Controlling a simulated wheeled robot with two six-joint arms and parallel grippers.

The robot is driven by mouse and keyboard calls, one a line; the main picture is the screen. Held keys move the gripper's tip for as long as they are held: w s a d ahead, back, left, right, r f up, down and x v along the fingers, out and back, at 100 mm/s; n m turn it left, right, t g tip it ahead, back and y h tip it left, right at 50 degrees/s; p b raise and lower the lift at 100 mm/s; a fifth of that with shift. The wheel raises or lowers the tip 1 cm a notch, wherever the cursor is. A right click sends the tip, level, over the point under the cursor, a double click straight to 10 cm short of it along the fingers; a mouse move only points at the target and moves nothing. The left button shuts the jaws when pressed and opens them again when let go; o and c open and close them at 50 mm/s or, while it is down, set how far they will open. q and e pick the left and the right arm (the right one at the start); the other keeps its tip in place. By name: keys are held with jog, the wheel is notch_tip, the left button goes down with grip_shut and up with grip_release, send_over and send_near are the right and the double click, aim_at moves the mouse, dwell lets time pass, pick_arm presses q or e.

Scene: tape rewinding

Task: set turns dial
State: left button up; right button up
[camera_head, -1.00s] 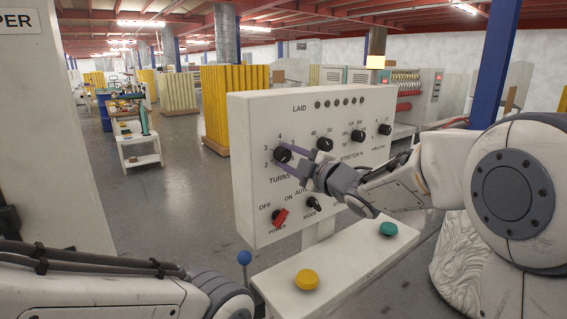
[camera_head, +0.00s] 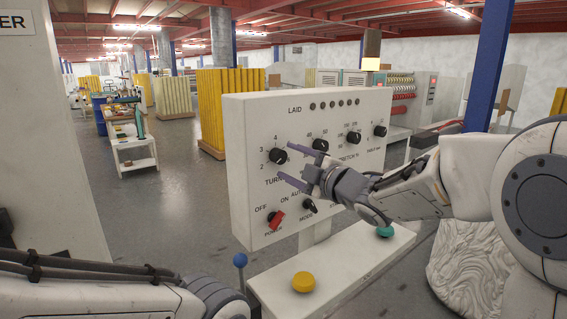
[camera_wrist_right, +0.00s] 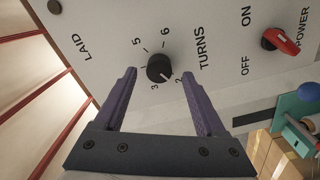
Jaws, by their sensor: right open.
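The turns dial (camera_head: 278,157) is a black round knob at the left of the white control panel (camera_head: 240,200). In the right wrist view the dial (camera_wrist_right: 159,68) has a light mark that seems to point towards the 2. My right gripper (camera_head: 285,161) is open, with purple fingers spread in front of the dial. In the right wrist view the gripper (camera_wrist_right: 160,73) has one finger on each side of the dial, both visibly apart from it. Of my left arm only links show at the lower left; its gripper is out of view.
A red power switch (camera_head: 276,219) and a black mode knob (camera_head: 310,205) sit below the dial. More black knobs stand to its right. A yellow button (camera_head: 303,282) and a green button (camera_head: 385,231) are on the ledge below. A blue ball-topped lever (camera_head: 240,261) stands at left.

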jog(key=v, duration=0.7)
jog(key=shift+s+b, duration=0.25)
jog(key=shift+b, duration=0.2)
jog(key=shift+d+f, duration=0.1)
